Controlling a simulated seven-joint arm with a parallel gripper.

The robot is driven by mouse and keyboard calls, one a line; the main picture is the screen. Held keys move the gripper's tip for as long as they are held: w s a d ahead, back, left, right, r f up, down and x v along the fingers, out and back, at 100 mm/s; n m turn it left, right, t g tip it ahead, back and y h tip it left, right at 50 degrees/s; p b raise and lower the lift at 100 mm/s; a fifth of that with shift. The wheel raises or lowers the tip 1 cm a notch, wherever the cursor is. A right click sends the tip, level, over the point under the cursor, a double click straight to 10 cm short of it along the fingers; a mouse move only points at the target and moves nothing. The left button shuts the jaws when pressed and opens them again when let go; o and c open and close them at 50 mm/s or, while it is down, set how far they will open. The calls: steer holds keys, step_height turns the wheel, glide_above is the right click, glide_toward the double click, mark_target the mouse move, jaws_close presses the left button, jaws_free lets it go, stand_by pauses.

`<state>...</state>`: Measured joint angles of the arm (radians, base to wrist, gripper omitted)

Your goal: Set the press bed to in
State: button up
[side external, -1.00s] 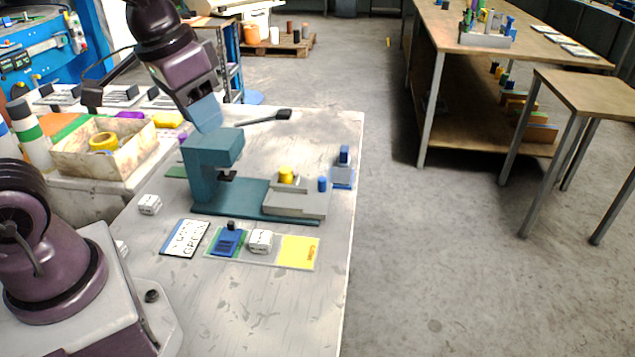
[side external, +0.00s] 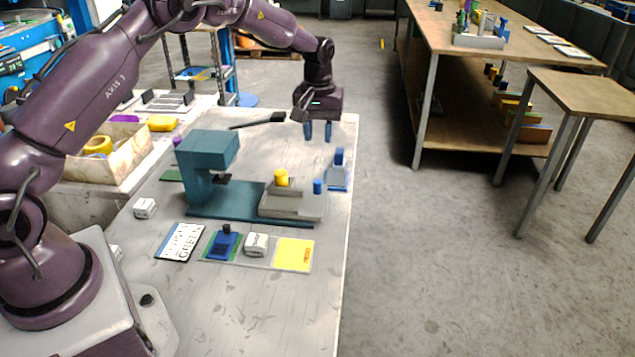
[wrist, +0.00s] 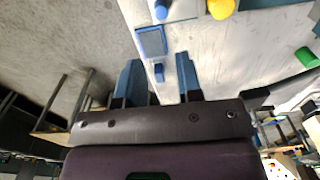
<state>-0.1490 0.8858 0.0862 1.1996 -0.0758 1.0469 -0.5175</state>
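The teal press (side external: 205,160) stands on the table with its base plate reaching right. The grey press bed (side external: 291,202) sits on the right part of that plate, clear of the press head. It carries a yellow cylinder (side external: 281,178) and a blue knob (side external: 318,187). The bed shows partly at the top of the wrist view (wrist: 185,10), with its blue knob (wrist: 161,10). My gripper (side external: 318,138) is open and empty, pointing down above the table's far right part, behind and above the bed. Its fingers are apart in the wrist view (wrist: 158,82).
A blue-handled block (side external: 338,180) stands right of the bed, near the table edge. A black-ended lever (side external: 258,122) extends behind the press.

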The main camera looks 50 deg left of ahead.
mark_target(317, 181)
step_height(317, 181, down, 13)
steer(key=shift+s+f, duration=0.1)
steer(key=shift+s, duration=0.05)
stand_by(0.4)
jaws_close()
